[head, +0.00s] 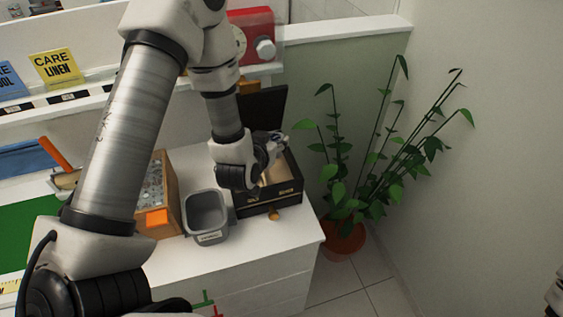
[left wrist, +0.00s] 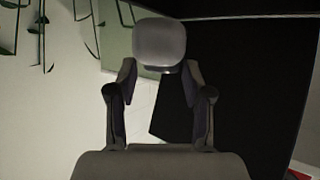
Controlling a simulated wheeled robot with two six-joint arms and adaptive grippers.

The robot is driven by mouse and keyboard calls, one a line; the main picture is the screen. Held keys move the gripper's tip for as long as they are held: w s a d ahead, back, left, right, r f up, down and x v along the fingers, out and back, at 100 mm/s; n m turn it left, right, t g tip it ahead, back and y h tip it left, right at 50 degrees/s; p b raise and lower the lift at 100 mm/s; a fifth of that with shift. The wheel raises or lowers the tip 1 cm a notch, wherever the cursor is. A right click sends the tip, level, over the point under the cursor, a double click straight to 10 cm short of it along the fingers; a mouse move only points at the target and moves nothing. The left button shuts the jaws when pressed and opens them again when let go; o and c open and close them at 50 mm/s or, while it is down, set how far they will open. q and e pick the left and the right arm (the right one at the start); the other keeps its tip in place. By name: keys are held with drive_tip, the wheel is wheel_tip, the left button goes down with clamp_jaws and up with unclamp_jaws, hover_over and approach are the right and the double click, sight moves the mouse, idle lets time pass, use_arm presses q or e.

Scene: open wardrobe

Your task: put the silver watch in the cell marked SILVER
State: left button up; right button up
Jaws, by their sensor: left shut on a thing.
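The black box (head: 270,205) stands open on the white top, its lid raised at the back. Its front carries two labels; the right one looks like SILVER, the left like GOLD. My left gripper (head: 272,150) is over the box and hides much of its inside. It is shut on the silver watch (head: 281,138), which shows only as a small grey shape. In the left wrist view a smooth grey rounded face of the watch (left wrist: 160,42) shows at the fingertips, above the dark box.
A grey tray (head: 206,215) stands just left of the box, with a wooden box (head: 163,195) beyond it. A potted plant (head: 345,240) stands on the floor to the right. A red thing with a knob (head: 252,35) sits on the shelf behind.

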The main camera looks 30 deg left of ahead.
use_arm(q)
wheel_tip(320, 180, down, 7)
drive_tip(key=shift+f+p, duration=0.15)
drive_tip(key=shift+p, duration=0.55)
drive_tip(key=shift+f, duration=0.1)
drive_tip(key=shift+a, duration=0.1)
drive_tip(key=shift+f, duration=0.2)
drive_tip(key=o, duration=1.2)
drive_tip(key=shift+r, duration=0.1)
drive_tip(key=shift+r, duration=0.15)
drive_tip(key=p+v, duration=0.1)
drive_tip(key=v, duration=0.6)
drive_tip(key=shift+s+p, duration=0.3)
drive_tip(key=shift+p, duration=0.05)
